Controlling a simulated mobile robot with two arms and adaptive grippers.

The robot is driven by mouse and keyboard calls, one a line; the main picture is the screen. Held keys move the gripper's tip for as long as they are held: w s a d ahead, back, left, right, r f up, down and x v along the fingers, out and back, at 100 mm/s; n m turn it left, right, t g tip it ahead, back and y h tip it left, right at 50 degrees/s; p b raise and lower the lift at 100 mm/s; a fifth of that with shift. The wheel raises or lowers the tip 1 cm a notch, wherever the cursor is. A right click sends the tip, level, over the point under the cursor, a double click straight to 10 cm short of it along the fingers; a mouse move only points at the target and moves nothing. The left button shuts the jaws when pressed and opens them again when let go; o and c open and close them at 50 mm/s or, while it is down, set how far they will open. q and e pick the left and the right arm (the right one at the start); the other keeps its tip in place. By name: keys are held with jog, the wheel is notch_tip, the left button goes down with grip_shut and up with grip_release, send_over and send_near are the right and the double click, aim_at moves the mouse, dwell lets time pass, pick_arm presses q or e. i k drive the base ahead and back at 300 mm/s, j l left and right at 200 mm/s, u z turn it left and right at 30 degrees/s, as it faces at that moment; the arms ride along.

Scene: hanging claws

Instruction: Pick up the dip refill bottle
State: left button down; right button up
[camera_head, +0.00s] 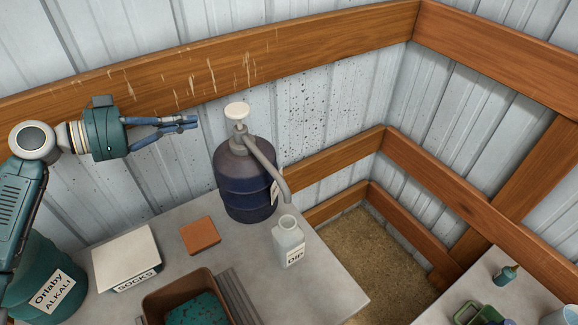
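The dip refill bottle, a small pale bottle (288,245) with a "DIP" label and an open round mouth, stands upright near the right edge of the grey table (335,275). The spout of a large dark blue pump jug (245,185) reaches down close to its mouth; I cannot tell whether they touch. My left gripper (190,122) is at the upper left, in front of the wall and well away from the bottle. Its blue fingers point right and their tips come together with nothing visible between them. My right gripper is out of view.
On the table are an orange-brown block (200,236), a white "SOCKS" box (125,258) and a brown bin (155,310). A green "ALKALI" drum (45,275) stands left. A wooden rail (310,45) crosses the wall. A second table (490,280) is at right, across a gap.

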aim_at(288, 243)
jog(key=k+l, duration=0.25)
jog(key=k, duration=0.2)
jog(key=k+l, duration=0.3)
jog(key=k, duration=0.2)
jog(key=k+l, duration=0.25)
jog(key=k, duration=0.2)
jog(key=k+l, duration=0.3)
jog(key=k, duration=0.15)
